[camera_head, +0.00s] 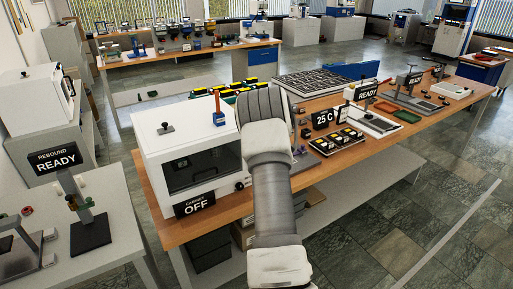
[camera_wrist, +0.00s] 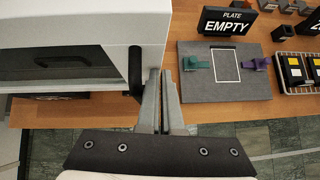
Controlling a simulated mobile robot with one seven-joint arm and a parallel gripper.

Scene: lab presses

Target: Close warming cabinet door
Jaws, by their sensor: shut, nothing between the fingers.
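The warming cabinet (camera_head: 163,140) is a white box on the wooden bench, left of centre in the head view. Its front door (camera_head: 203,170) has a dark window. The door looks nearly flush with the box, but I cannot tell whether it is fully shut. In the wrist view the cabinet (camera_wrist: 95,20) fills the upper left, with a dark upright handle (camera_wrist: 135,72) at the door's right edge. My gripper (camera_wrist: 161,74) is shut and empty, just right of the handle; I cannot tell whether it touches. In the head view my arm hides the fingers.
A sign reading CABINET OFF (camera_head: 194,204) stands at the cabinet's front. Right of my gripper lies a grey plate (camera_wrist: 208,90) with teal and purple clamps, behind it a PLATE EMPTY sign (camera_wrist: 228,22). The bench's front edge (camera_wrist: 65,111) runs below the cabinet, with open floor beyond.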

